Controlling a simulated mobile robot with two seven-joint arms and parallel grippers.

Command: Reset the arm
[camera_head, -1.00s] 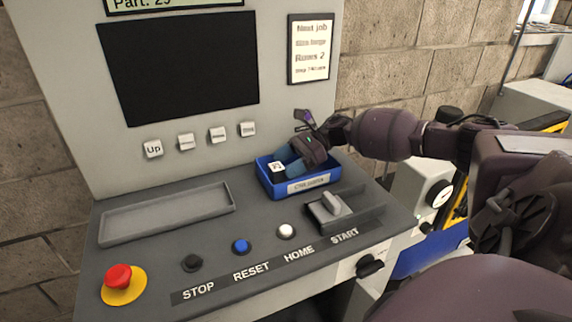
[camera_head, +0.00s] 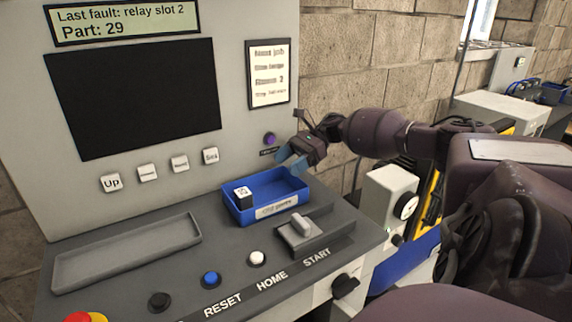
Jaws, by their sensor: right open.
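My right gripper (camera_head: 291,163) is open and empty, just above the right back part of a blue bin (camera_head: 262,213) on the console. A small dark cube with a white top (camera_head: 243,196) lies in the bin's left part, apart from the fingers. A blue button (camera_head: 210,279) sits above the label RESET, between a black button (camera_head: 160,301) and a white button (camera_head: 256,258). A grey lever switch (camera_head: 301,225) is above the label START. My left gripper is out of view.
The upright panel carries a dark screen (camera_head: 135,97), a fault display (camera_head: 122,22), several white keys (camera_head: 112,183) and a purple knob (camera_head: 270,139). An empty grey tray (camera_head: 128,252) lies at the left. A red stop button (camera_head: 84,318) is partly cut off.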

